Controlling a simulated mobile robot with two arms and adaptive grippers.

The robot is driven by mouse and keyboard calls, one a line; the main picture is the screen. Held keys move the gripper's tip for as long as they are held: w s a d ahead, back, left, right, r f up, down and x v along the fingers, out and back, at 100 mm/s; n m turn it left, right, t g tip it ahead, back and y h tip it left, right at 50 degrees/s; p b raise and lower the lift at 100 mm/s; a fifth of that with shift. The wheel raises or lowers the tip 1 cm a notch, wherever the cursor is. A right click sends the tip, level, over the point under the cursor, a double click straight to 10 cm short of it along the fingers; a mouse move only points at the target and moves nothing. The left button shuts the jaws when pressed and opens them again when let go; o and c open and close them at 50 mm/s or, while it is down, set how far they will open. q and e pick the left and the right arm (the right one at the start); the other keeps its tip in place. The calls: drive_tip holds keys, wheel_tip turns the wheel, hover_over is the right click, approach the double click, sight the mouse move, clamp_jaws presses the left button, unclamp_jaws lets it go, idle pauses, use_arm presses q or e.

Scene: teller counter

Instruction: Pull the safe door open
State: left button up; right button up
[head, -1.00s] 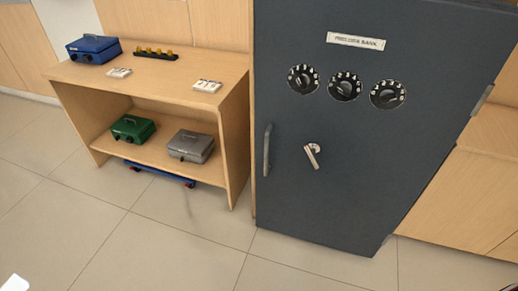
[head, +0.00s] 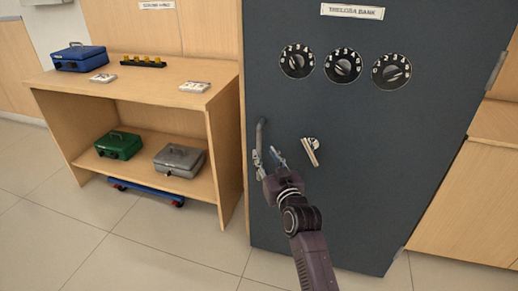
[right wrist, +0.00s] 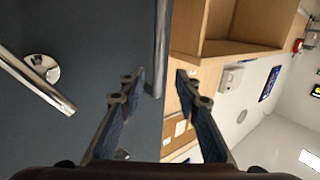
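The dark grey-blue safe door (head: 370,200) appears shut. An upright bar handle (head: 261,133) is near its left edge, and a silver turning lever (head: 310,152) sits tilted to the right of it. My right gripper (head: 267,158) is open in front of the door, at the lower part of the bar handle. In the right wrist view, the bar handle (right wrist: 161,50) appears between the spread fingertips of my right gripper (right wrist: 155,82); I cannot tell whether either finger touches it. The lever (right wrist: 40,82) is at the left there. My left gripper is not in view.
Three number dials (head: 342,66) are on the upper door. A wooden shelf unit (head: 225,150) stands close at the left, holding blue (head: 80,58), green (head: 120,145) and grey (head: 180,160) cash boxes. The tiled floor (head: 150,245) in front is clear.

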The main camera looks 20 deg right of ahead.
sight(260, 141)
drive_tip(key=w, duration=0.2)
drive_tip(key=w+b, duration=0.1)
drive_tip(key=w, duration=0.2)
drive_tip(key=w+r+b, duration=0.1)
drive_tip(key=w, duration=0.2)
drive_tip(key=shift+d+r, duration=0.1)
drive_tip(key=shift+d, duration=0.05)
clamp_jaws()
drive_tip(key=shift+s, duration=0.1)
